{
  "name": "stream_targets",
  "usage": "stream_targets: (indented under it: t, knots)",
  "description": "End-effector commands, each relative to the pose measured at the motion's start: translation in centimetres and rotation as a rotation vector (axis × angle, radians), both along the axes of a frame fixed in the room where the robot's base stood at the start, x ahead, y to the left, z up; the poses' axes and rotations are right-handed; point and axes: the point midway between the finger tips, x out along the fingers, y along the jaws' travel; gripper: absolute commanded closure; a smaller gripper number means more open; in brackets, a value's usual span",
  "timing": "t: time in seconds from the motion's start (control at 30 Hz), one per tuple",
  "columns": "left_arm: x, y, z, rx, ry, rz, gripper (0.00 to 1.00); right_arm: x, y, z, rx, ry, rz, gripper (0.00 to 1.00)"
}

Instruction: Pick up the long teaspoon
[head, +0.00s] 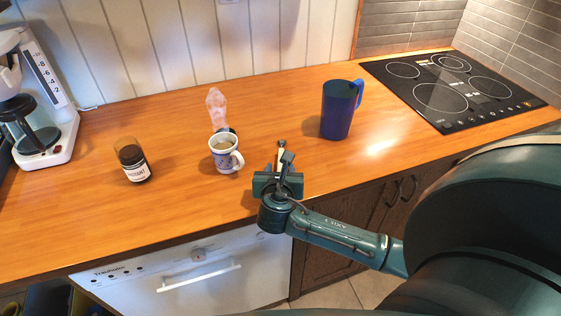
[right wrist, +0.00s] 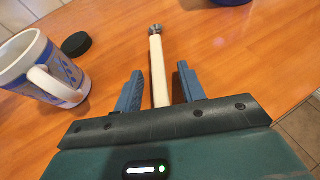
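A long thin item with a pale handle and a grey metal end, which looks like the long teaspoon (right wrist: 157,65), lies on the wooden counter near its front edge. In the head view only its far end (head: 281,144) shows clearly; my gripper hides the rest. My right gripper (right wrist: 160,70) is open, one finger on each side of the handle, with a gap on both sides. In the head view the right gripper (head: 281,167) is over the counter's front edge, right of the mug. My left gripper is not in view.
A white and blue mug (head: 222,158) stands close on the left, with a small black lid (right wrist: 76,44) behind it. A blue pitcher (head: 338,112) stands to the right, a jar (head: 132,163) farther left. The cooktop (head: 440,82) is at the back right.

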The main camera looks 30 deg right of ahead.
Motion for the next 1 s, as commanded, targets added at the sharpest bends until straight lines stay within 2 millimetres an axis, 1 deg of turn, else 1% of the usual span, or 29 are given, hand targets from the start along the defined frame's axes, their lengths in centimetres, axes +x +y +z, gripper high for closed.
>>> stream_targets:
  t: [0.17, 0.2, 0.67, 1.0]
  knots:
    - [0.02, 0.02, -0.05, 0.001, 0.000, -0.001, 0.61, 0.03, -0.02, -0.02, 0.001, -0.001, 0.000, 0.60]
    - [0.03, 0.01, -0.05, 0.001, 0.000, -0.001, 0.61, 0.01, -0.02, -0.02, 0.000, 0.000, 0.000, 0.62]
    - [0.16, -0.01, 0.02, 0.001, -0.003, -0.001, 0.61, -0.01, 0.00, -0.02, 0.000, 0.000, 0.000, 0.99]
    - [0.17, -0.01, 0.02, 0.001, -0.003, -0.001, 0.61, 0.00, 0.00, 0.09, 0.001, -0.001, 0.000, 1.00]
